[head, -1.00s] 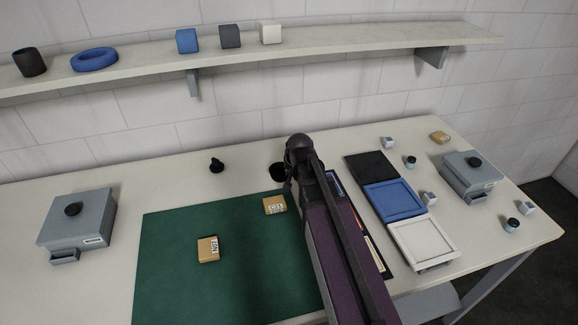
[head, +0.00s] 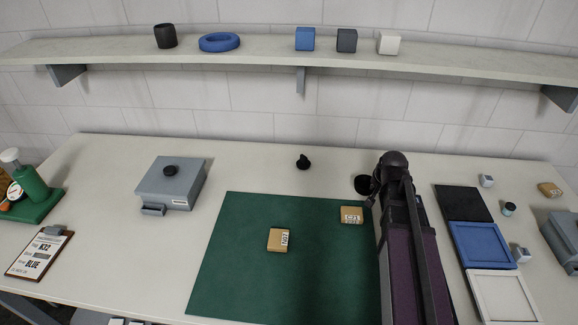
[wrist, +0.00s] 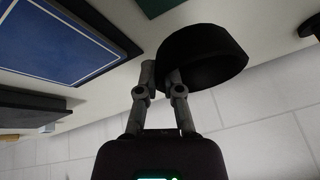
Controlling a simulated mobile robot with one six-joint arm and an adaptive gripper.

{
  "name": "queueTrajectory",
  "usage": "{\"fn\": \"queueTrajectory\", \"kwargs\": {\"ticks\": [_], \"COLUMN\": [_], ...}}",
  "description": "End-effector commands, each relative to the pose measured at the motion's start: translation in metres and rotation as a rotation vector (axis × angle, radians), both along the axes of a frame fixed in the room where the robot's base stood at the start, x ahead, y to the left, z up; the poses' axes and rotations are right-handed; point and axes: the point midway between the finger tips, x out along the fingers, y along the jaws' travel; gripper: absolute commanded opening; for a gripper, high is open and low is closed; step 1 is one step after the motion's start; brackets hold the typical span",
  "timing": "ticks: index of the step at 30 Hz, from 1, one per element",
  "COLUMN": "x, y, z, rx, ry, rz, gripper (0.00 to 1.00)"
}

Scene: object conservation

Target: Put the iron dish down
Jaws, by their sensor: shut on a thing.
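The iron dish is a small black bowl (wrist: 208,55), tilted in the wrist view. It also shows in the head view as a black round shape (head: 362,184), just behind the right back corner of the green mat (head: 240,275). My gripper (wrist: 163,75) is shut on the dish at its rim. In the head view my arm hides most of the gripper. I cannot tell whether the dish touches the table.
Two tan labelled blocks (head: 280,240) (head: 351,215) lie on the mat. A black knob-like piece (head: 303,162) stands behind it. A grey box (head: 171,184), clipboard (head: 40,253) and green device (head: 35,193) are left; trays (head: 483,262) are right. Bare table (head: 250,165) lies behind the mat.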

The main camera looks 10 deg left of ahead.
Motion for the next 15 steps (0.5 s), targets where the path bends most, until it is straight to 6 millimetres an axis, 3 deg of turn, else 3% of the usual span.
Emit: {"fn": "queueTrajectory", "kwargs": {"ticks": [8,15], "x": [0.008,0.022], "y": [0.019,0.061], "z": [0.0,0.001], "rx": [-0.002,-0.006], "ry": [0.0,0.003], "rz": [0.053,0.169], "gripper": [0.0,0.0]}}
